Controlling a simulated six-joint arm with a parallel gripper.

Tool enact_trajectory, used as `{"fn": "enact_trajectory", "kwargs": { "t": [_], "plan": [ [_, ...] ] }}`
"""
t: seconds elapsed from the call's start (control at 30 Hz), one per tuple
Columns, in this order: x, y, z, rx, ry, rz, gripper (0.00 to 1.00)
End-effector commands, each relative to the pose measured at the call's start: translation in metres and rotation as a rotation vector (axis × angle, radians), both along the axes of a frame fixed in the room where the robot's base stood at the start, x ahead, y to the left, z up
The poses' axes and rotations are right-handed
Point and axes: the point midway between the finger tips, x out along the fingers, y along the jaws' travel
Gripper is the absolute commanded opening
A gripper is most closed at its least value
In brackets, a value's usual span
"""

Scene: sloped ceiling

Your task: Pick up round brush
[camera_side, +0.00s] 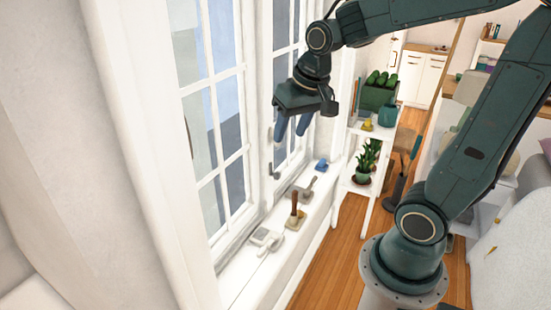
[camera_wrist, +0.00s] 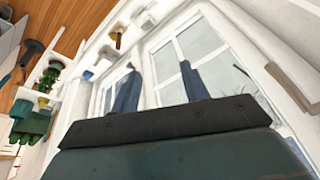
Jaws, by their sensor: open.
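My gripper (camera_side: 291,133) is open and empty, its two blue fingers pointing down beside the window, well above the windowsill. In the wrist view its fingers (camera_wrist: 157,72) are spread apart with nothing between them. On the sill stands a brush-like thing with an upright brown handle and a tan base (camera_side: 295,216), seemingly the round brush. It also shows small in the wrist view (camera_wrist: 117,38), beyond the fingers. My gripper is above and apart from it. Its bristles are too small to make out.
The window (camera_side: 215,130) stands close beside my gripper. A white plant shelf (camera_side: 371,188) stands at the sill's far end.

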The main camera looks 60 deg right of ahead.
Motion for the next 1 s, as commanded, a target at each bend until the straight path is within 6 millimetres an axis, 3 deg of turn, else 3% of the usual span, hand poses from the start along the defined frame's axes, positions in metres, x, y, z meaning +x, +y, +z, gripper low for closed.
{"fn": "enact_trajectory", "kwargs": {
  "t": [0.2, 0.5, 0.77, 1.0],
  "plan": [
    [0.033, -0.033, -0.026, 0.038, 0.052, -0.156, 0.45],
    [0.068, -0.084, -0.073, 0.089, 0.114, -0.366, 0.45],
    [0.086, -0.130, -0.126, 0.131, 0.165, -0.550, 0.45],
    [0.091, -0.173, -0.184, 0.171, 0.213, -0.721, 0.45]
  ]
}}
